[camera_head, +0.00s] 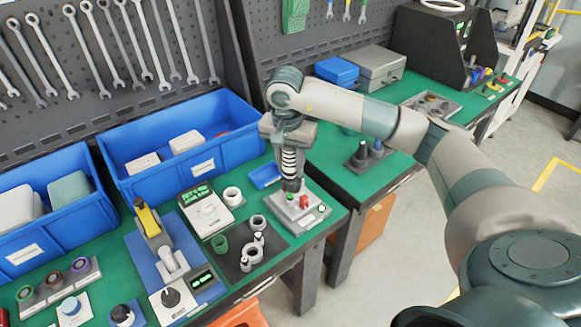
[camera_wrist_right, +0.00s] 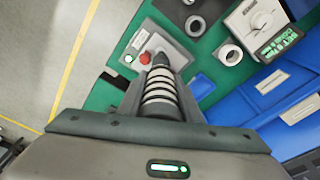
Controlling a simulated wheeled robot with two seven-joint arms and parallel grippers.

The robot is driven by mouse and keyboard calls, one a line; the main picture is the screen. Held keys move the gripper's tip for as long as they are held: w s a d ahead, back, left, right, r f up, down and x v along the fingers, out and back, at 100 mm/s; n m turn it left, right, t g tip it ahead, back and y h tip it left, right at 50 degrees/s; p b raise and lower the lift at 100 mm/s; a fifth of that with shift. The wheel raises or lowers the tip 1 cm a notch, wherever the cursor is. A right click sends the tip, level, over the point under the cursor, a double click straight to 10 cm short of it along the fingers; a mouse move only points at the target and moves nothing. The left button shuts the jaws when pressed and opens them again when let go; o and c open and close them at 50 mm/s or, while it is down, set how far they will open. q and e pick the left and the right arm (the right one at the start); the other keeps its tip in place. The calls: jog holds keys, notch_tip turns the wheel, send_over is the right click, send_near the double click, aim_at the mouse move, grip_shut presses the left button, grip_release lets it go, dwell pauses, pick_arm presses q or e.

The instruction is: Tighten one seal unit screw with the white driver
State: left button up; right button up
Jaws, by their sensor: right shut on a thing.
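The white driver, with a white-and-black banded grip, is held in my right gripper (camera_head: 291,150). Its banded body (camera_head: 289,163) hangs about upright, with the dark tip pointing down. In the right wrist view the driver (camera_wrist_right: 160,92) lies between the two fingers. The seal unit (camera_head: 299,213) is a light grey plate near the front edge of the green bench, directly below the driver. It carries a red part (camera_head: 304,202) and a small green one beside the tip. The tip is at or just above the plate; I cannot tell whether it touches a screw. My left gripper is not in view.
A blue tray (camera_head: 265,176) lies just behind the seal unit. Left of it are a dark mat (camera_head: 236,270) with metal rings and a white meter (camera_head: 209,213). Blue bins (camera_head: 190,185) stand behind. A gap separates this bench from the right-hand one.

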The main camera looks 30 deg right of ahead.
jog(key=shift+r, duration=0.6)
